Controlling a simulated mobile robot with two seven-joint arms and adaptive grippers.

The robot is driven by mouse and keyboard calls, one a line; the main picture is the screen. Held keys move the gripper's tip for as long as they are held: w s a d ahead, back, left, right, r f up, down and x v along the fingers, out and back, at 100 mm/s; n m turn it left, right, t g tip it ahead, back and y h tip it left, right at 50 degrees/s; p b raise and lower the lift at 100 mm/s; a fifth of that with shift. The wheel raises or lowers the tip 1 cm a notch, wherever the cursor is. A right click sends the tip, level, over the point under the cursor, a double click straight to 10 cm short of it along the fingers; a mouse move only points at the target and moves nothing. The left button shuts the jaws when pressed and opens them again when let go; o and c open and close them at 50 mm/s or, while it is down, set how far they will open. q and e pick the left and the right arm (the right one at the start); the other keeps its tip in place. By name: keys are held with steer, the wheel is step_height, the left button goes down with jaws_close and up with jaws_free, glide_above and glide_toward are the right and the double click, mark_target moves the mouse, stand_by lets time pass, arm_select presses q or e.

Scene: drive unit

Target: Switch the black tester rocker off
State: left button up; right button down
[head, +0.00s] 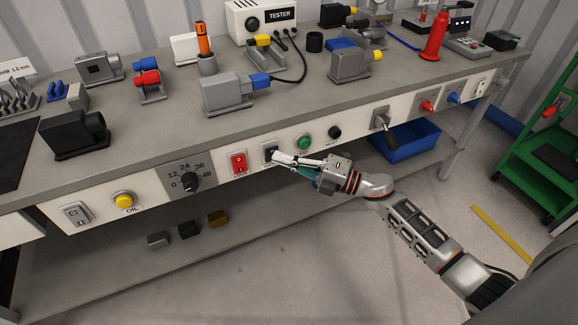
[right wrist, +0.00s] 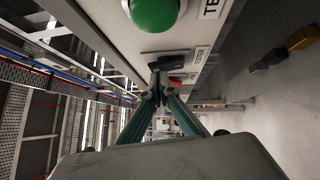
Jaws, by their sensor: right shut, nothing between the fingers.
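In the right wrist view the black rocker (right wrist: 167,61) shows just beyond the closed fingertips (right wrist: 159,84), near a label reading TESTER. I cannot tell whether the tips touch it, nor which way it is tipped. My left gripper is not in view.
A rotary dial (head: 190,182) and a yellow OIL button (head: 124,200) are left along the panel. A black knob (head: 334,132) and a lever (head: 382,121) are to the right. A blue bin (head: 405,142) sits below. The floor in front is clear.

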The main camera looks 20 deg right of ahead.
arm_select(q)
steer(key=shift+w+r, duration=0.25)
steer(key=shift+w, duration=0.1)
